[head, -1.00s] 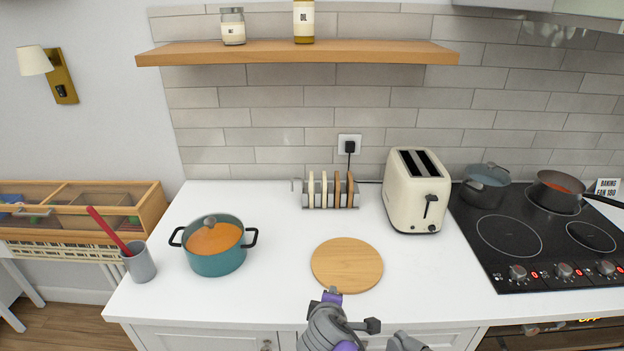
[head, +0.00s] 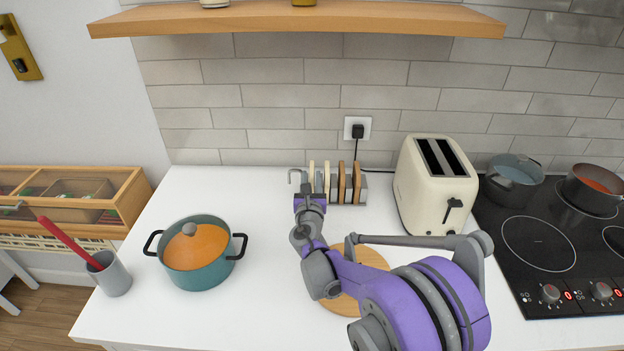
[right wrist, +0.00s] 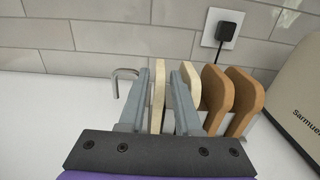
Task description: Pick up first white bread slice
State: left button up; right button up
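The first white bread slice (right wrist: 158,88) stands upright in the toast rack (head: 363,189), at the rack's left end by its hooked handle. My right gripper (right wrist: 161,95) is open, with one finger on each side of this slice. A gap shows between the slice and the right finger. The slice's lower part is hidden. A second white slice (right wrist: 191,86) stands just right of the right finger. In the head view, my right gripper (head: 311,182) reaches over the rack's left part, and the first slice's top (head: 311,167) shows above it. My left gripper is not in view.
Two brown slices (head: 349,183) stand right of the white ones. A cream toaster (head: 430,195) is right of the rack. A round wooden board (head: 372,259) lies partly under my right arm. A teal pot (head: 196,255) stands left, with clear counter between it and the rack.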

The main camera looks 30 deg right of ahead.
aim_at(312, 163)
jog(key=shift+x, duration=0.85)
jog(key=p+x, duration=0.1)
jog(key=x, duration=0.3)
jog(key=shift+w+d+r, duration=0.1)
jog(key=shift+w+d, duration=0.25)
jog(key=shift+w, duration=0.15)
jog(key=shift+s, duration=0.1)
grip_shut()
